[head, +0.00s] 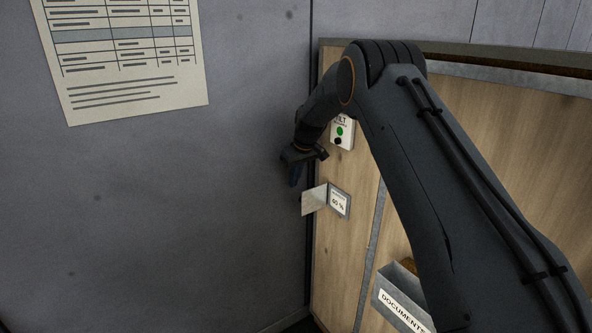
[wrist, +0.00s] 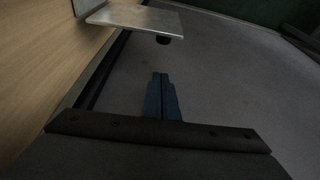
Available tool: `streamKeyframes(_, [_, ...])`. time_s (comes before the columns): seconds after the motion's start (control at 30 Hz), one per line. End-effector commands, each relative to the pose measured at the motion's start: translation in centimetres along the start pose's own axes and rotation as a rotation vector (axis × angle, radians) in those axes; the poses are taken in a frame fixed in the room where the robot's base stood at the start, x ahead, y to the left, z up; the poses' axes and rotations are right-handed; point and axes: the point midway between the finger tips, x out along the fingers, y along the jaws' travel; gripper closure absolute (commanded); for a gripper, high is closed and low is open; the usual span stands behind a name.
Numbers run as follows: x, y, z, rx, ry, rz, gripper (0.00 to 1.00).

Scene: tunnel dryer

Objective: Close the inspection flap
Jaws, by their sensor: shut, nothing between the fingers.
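The inspection flap (head: 314,200) is a small pale metal plate on the wooden panel. It stands open, sticking out to the left of a framed opening (head: 340,201) that shows "60 %". In the wrist view the flap (wrist: 136,17) juts out from the wood at the top, with a dark knob (wrist: 163,40) under its outer part. My gripper (head: 295,181) is shut and empty, just above and left of the flap in the head view. In the wrist view its blue fingers (wrist: 159,80) are together, with a visible gap to the flap.
A "BELT" switch box (head: 342,133) with a green and a black button sits above the flap. A "DOCUMENTS" holder (head: 400,292) hangs lower right. A grey wall (head: 180,210) with a printed sheet (head: 130,60) stands close on the left. My arm hides part of the panel.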

Motion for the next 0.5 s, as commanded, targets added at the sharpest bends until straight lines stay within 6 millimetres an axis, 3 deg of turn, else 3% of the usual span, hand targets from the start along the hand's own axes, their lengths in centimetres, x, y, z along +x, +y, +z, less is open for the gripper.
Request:
streamKeyframes(0.2, [2.9, 0.0, 0.1, 0.000, -0.001, 0.000, 1.00])
streamKeyframes(0.5, [1.7, 0.0, 3.0, 0.001, -0.001, 0.000, 1.00])
